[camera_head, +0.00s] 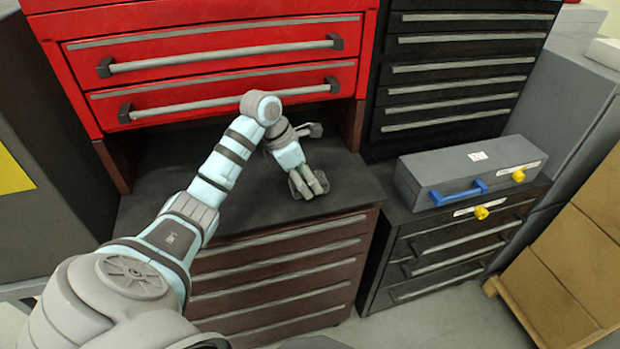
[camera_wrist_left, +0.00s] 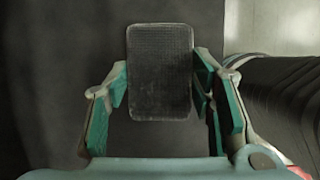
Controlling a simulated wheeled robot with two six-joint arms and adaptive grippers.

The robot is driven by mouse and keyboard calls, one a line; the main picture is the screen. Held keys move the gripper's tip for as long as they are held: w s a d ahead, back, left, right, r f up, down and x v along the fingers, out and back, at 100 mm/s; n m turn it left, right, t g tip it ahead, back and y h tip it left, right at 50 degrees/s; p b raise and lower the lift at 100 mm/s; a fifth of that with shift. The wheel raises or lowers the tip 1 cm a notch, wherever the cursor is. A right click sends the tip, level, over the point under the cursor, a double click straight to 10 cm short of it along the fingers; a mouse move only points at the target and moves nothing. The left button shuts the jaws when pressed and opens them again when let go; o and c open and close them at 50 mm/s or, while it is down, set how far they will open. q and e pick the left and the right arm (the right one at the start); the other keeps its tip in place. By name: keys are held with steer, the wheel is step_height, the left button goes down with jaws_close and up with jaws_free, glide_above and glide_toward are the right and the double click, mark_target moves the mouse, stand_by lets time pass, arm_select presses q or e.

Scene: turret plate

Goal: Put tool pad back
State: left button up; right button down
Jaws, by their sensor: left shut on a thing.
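The tool pad (camera_wrist_left: 160,70) is a dark grey, rounded rectangle with a finely textured face in the left wrist view. It sits upright in that picture between the two fingers of my left gripper (camera_wrist_left: 162,92), which is shut on its sides. In the head view my left gripper (camera_head: 309,184) is low over the right part of the dark worktop (camera_head: 225,185). The pad is mostly hidden there by the fingers. I cannot tell whether the pad touches the worktop. My right gripper is in neither view.
A red drawer chest (camera_head: 215,60) stands above the back of the worktop, with brown drawers (camera_head: 280,270) below. A black drawer cabinet (camera_head: 455,75) is at the back right. A grey case (camera_head: 470,165) with a blue handle sits right of the worktop. The worktop's left part is clear.

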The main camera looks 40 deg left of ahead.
mark_target(315, 174)
arm_select(q)
steer(key=shift+w+d+f, duration=0.15)
steer(key=shift+w+f, duration=0.15)
steer(key=shift+w, duration=0.35)
steer(key=shift+w+d+f, duration=0.15)
steer(key=shift+w+f, duration=0.15)
steer(key=shift+w, duration=0.3)
steer(key=o, duration=1.2)
steer(key=shift+w+f, duration=0.2)
steer(key=shift+w, duration=0.25)
steer(key=shift+s+a+r, duration=0.1)
steer(key=shift+s, duration=0.15)
steer(key=shift+s+r, duration=0.15)
steer(key=shift+s, duration=0.3)
steer(key=shift+r, duration=0.25)
steer(key=v, duration=1.1)
steer(key=shift+r+p, duration=0.3)
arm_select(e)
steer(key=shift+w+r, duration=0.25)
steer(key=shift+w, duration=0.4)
arm_select(q)
steer(key=shift+a, duration=0.1)
